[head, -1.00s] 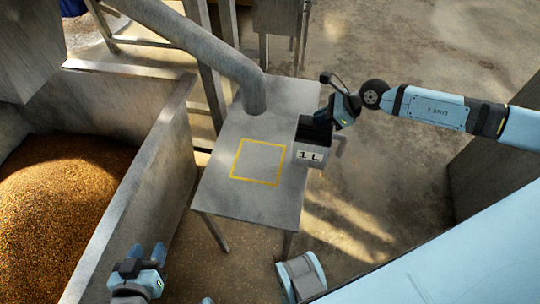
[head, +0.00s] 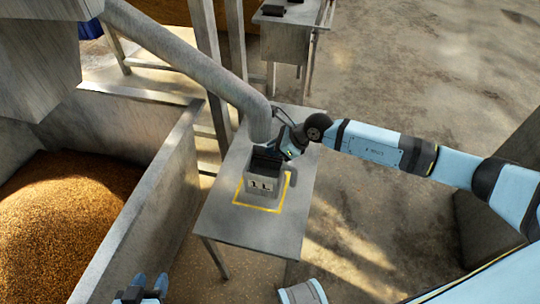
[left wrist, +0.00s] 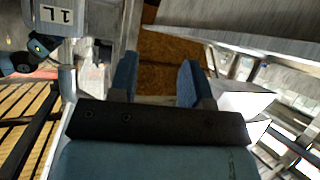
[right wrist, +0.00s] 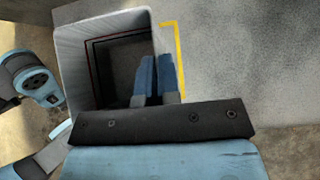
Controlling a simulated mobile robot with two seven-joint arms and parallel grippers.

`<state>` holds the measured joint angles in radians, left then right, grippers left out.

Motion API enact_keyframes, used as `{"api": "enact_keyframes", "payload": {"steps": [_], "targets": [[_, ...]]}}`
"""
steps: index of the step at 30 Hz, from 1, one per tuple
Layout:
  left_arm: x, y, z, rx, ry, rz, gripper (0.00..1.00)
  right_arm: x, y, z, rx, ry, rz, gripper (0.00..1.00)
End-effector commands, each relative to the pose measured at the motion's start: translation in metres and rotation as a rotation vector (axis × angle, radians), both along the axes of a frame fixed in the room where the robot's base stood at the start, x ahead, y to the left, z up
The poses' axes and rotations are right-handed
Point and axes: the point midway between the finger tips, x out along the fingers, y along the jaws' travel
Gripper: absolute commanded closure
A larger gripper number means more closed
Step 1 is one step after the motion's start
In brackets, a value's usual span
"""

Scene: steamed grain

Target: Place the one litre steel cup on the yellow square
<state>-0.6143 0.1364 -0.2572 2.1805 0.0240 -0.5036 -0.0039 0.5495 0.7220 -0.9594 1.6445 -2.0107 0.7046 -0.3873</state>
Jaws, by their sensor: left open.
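The grey steel cup (head: 262,186), marked 1 L, is upright over the yellow square (head: 258,208) on the steel table, inside its outline as seen in the head view. I cannot tell whether its base touches the table. My right gripper (head: 283,150) is at the cup's far rim. In the right wrist view its fingers (right wrist: 156,78) are close together on the wall of the cup (right wrist: 84,72), and a yellow line (right wrist: 179,60) runs beside it. My left gripper (head: 146,284) is open and empty, with spread fingers (left wrist: 157,82). The cup also shows in the left wrist view (left wrist: 75,22).
A grey spout pipe (head: 205,68) comes down close behind the cup. A walled bin (head: 150,200) of grain (head: 60,225) stands at left. The front of the steel table (head: 245,235) is clear. Another table (head: 290,22) stands farther back.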

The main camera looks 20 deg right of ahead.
Motion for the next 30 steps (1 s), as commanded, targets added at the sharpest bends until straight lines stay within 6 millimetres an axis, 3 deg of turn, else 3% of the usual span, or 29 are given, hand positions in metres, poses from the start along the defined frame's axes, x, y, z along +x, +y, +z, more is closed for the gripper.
{"api": "enact_keyframes", "payload": {"steps": [5, 14, 25, 28, 30], "targets": [[0.0, 0.0, -0.001, -0.001, 0.0, 0.0, 0.56, 0.007, 0.01, 0.0, 0.002, -0.001, -0.001, 1.0], [0.001, -0.001, -0.001, -0.011, -0.013, -0.001, 0.56, 0.007, 0.009, -0.034, 0.001, 0.001, -0.001, 1.0], [0.001, -0.003, -0.001, -0.014, -0.014, -0.004, 0.56, 0.007, 0.009, -0.038, 0.001, 0.0, -0.001, 1.0], [0.001, -0.003, 0.0, -0.014, -0.014, -0.004, 0.56, 0.006, 0.009, -0.038, 0.0, 0.001, -0.001, 0.74], [0.001, -0.003, 0.0, -0.014, -0.014, -0.004, 0.56, 0.006, 0.009, -0.038, 0.0, 0.001, -0.001, 0.71]]}}
